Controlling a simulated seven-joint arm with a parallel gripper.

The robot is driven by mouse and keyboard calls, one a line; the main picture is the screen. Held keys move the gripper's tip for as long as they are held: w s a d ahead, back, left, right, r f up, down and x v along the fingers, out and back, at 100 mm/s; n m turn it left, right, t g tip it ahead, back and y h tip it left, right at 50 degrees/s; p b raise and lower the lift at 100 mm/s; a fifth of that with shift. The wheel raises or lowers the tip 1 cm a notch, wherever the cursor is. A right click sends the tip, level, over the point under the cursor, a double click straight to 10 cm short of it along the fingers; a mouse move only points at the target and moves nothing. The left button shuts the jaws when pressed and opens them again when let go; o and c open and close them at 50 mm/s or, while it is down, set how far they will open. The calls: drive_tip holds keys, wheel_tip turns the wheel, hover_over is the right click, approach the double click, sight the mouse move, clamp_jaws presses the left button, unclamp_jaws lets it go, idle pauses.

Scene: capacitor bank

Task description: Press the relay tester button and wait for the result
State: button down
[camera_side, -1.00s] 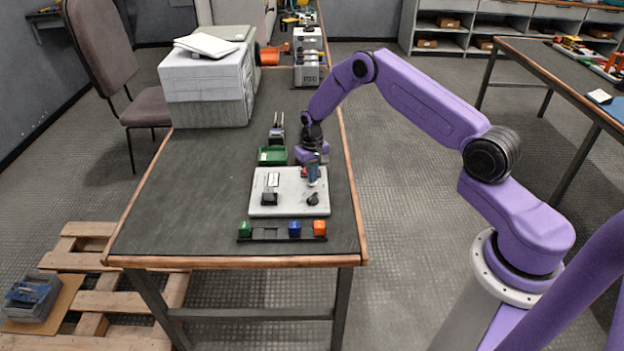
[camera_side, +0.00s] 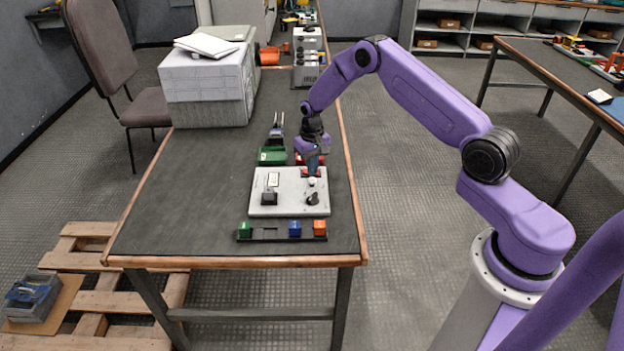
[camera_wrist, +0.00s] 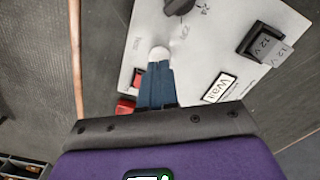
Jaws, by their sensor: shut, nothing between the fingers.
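The relay tester is a light grey panel (camera_side: 290,207) on the table, also in the wrist view (camera_wrist: 210,50). My gripper (camera_side: 312,173) is over its far right edge. Its blue fingers (camera_wrist: 158,72) are shut and empty. A white round button (camera_wrist: 158,54) shows just beyond the fingertips; in the side view the button (camera_side: 312,182) is just in front of them. I cannot tell whether they touch. A small white display (camera_wrist: 219,87) appears to read "Wait". A red square (camera_wrist: 140,77) lies beside the fingers, partly hidden.
The panel also carries a black knob (camera_wrist: 179,5) and a black 12 V block (camera_wrist: 262,43). Behind it are a green bin (camera_side: 272,156) and a red bin (camera_side: 300,158). In front is a black rack (camera_side: 268,235) with green, blue and orange blocks.

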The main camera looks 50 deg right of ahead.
sight(312, 180)
drive_tip(key=shift+r, duration=1.8)
drive_tip(key=shift+a+r, duration=0.1)
drive_tip(key=s+a+r+n, duration=0.8)
drive_tip(key=s+a+r, duration=0.9)
drive_tip(key=a, duration=0.1)
drive_tip(key=s+d+r+n, duration=0.1)
drive_tip(key=s+r+n, duration=0.1)
drive_tip(key=s, duration=1)
drive_tip(key=s+d+r+n, duration=0.2)
drive_tip(key=s+n, duration=0.3)
drive_tip(key=s, duration=0.8)
drive_tip(key=shift+r+n, duration=0.15)
drive_tip(key=shift+n, duration=0.15)
